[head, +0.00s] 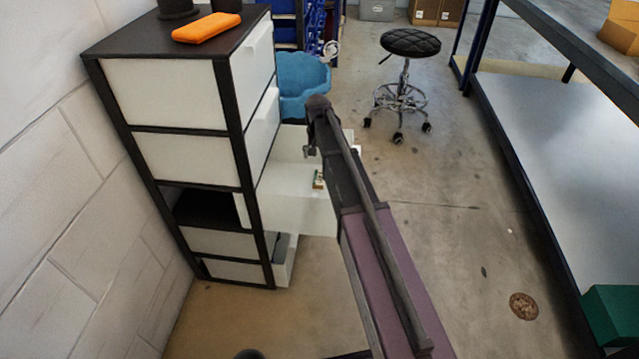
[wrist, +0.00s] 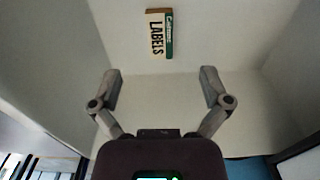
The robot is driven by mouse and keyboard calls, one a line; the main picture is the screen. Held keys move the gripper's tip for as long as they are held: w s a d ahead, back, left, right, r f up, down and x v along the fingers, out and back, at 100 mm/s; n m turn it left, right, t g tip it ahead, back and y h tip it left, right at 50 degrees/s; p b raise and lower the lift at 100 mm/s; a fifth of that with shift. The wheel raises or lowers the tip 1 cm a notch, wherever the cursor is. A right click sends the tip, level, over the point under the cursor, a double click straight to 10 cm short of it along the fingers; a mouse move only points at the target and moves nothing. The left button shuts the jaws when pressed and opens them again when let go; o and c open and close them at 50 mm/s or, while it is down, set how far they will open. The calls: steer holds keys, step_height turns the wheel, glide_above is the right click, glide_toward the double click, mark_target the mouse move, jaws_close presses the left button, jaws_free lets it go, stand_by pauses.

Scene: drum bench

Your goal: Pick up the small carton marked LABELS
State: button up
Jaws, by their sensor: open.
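The small carton marked LABELS (wrist: 158,34) lies in a white drawer, seen at the top middle of the wrist view. It has a cream face with dark lettering and a green strip along one side. In the head view a small part of the carton (head: 318,180) shows inside the pulled-out drawer (head: 290,208), beside my arm. My gripper (wrist: 160,88) is open and empty, its two fingers spread apart. The carton appears beyond the fingertips, roughly centred between them and not touched. In the head view my arm covers part of the drawer and the fingers are mostly hidden.
The drawer stands out from a black-framed cabinet (head: 237,120) with an orange case (head: 207,27) on top. A lower drawer (head: 284,262) is also partly open. A blue bin (head: 302,82) and a black stool (head: 410,43) stand behind. The floor between cabinet and right-hand bench is mostly clear.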

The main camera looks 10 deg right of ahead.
steer(key=b, duration=0.6)
glide_above(319, 182)
steer(key=shift+a+f, duration=0.15)
steer(key=shift+f, duration=3.15)
steer(key=shift+f, duration=0.1)
steer(key=shift+f+b, duration=2.5)
steer(key=c, duration=1.2)
